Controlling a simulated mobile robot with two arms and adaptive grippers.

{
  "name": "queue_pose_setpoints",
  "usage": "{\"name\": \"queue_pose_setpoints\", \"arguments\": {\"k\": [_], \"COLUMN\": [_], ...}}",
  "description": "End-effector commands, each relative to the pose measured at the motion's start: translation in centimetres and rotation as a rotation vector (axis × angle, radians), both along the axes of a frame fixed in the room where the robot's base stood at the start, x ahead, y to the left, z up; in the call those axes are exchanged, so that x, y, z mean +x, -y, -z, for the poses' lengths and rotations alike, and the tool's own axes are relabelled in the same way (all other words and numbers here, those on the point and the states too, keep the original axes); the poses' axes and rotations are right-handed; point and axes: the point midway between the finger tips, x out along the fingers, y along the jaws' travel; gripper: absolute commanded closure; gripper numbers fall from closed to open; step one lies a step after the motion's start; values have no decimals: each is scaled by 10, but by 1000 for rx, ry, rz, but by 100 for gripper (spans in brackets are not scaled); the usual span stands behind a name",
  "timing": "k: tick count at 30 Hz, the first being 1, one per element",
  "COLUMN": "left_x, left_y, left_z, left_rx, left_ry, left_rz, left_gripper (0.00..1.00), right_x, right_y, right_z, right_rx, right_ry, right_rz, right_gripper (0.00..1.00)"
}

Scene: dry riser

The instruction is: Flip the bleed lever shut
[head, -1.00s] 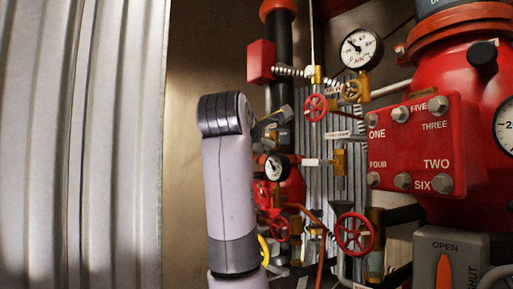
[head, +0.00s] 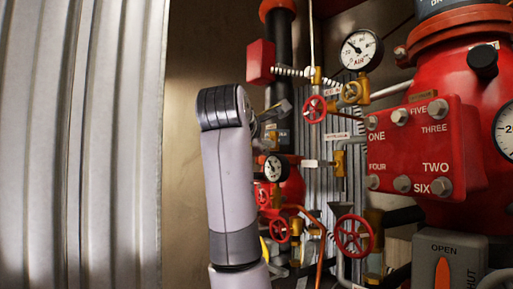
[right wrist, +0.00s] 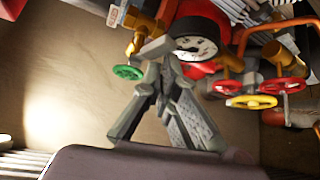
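My right arm rises in front of the red pipework in the head view, and its gripper (head: 279,110) is partly hidden behind the wrist. In the right wrist view the grey fingers of this gripper (right wrist: 158,48) come together at the tips, with nothing clearly held between them. The tips overlap a small dial gauge (right wrist: 196,46) in that picture; whether they touch anything is unclear. The same small gauge (head: 275,168) shows right of my arm in the head view. I cannot make out the bleed lever for certain. My left gripper is out of view.
Red handwheels (head: 354,235) and brass valves crowd the right side. A green handwheel (right wrist: 128,72) and a yellow one (right wrist: 250,102) show in the wrist view. A red numbered plate (head: 420,150) and a grey OPEN/SHUT box (head: 450,255) stand right. A corrugated wall (head: 80,140) is left.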

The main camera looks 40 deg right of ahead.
Motion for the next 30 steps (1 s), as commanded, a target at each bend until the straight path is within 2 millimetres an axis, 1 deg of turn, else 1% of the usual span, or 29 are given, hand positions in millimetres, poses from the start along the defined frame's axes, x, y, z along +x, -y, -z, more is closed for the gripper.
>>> {"name": "queue_pose_setpoints", "arguments": {"k": [30], "left_x": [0], "left_y": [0], "left_z": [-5], "left_rx": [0], "left_ry": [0], "left_rz": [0], "left_gripper": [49], "right_x": [-1], "right_y": [0], "right_z": [-3], "right_rx": [-5], "right_ry": [-57], "right_rz": [1], "right_gripper": [100]}}
